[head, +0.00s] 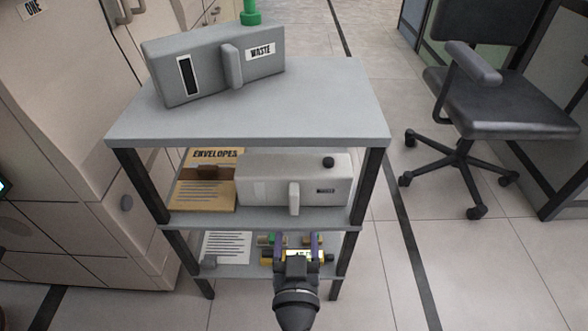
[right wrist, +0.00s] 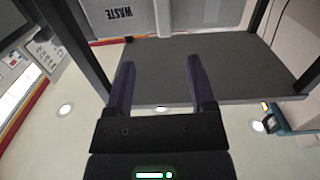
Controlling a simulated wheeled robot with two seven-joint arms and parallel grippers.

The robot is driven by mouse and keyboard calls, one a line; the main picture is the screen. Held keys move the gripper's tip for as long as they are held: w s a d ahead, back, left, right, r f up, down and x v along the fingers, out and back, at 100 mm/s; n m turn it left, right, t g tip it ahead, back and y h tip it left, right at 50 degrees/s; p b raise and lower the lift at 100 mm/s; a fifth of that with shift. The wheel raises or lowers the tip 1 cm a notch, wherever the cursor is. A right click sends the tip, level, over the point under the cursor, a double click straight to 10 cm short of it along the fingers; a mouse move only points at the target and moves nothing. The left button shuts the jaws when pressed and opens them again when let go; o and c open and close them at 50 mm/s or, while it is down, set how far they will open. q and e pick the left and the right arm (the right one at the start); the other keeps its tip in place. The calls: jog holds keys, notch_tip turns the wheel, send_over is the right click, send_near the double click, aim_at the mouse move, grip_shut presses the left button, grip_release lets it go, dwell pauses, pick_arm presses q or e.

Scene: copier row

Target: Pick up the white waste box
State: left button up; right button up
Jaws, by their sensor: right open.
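The white waste box (head: 265,180) sits on the middle shelf (head: 260,219) of a grey rack, with a handle (head: 294,198) on its front, a small dark label and a black knob on top. In the right wrist view, which is upside down, the box (right wrist: 205,14) shows at the top edge with its WASTE label and part of its handle. My right gripper (head: 297,240) is open and empty, apart from the box. In the head view it appears below the box, over the lower shelf. Its fingers (right wrist: 160,65) show in the wrist view. My left gripper is not in view.
A grey box labelled WASTE (head: 215,65) stands on the top shelf (head: 320,100). An envelopes box (head: 207,190) is left of the white box. The lower shelf holds a paper (head: 227,247) and small items. A copier (head: 75,130) is left; an office chair (head: 490,100) is right.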

aim_at(294, 196)
jog(key=w+b, duration=0.1)
jog(key=w, duration=0.5)
jog(key=w+r+b, duration=0.1)
jog(key=w, duration=0.3)
jog(key=shift+a+b, duration=0.2)
jog(key=shift+b, duration=0.15)
jog(key=shift+w, duration=0.15)
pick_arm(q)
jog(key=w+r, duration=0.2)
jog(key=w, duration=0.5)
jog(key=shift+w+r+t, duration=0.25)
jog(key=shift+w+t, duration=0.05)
pick_arm(e)
grip_shut()
jog(key=shift+r, duration=0.1)
